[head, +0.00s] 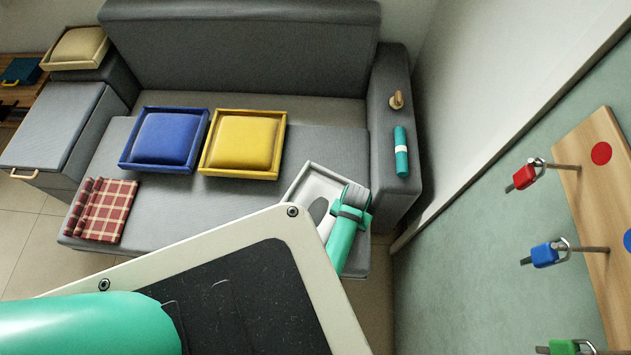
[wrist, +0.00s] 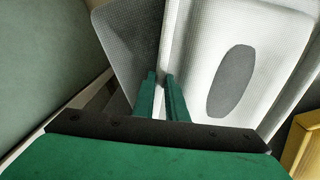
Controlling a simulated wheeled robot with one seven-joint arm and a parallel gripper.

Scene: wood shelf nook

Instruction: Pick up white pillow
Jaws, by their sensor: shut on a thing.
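A white tray (head: 312,170) lies at the right front of the sofa seat, partly hidden behind my gripper and a dark panel. It also shows in the wrist view (wrist: 195,50). A flat grey oval (wrist: 232,80) shows inside it. I cannot make out a plump white pillow in either view. My gripper (head: 352,200) is at the tray's right side. In the wrist view its green fingers (wrist: 160,78) are close together at the tray's thin side wall and appear shut on it.
A blue pillow (head: 166,138) and a yellow pillow (head: 242,142) sit in matching trays. A checked cloth (head: 108,210) lies at left. The sofa arm (head: 392,190) bears a teal roll (head: 401,152). Padlocks hang on a board (head: 590,170) at right.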

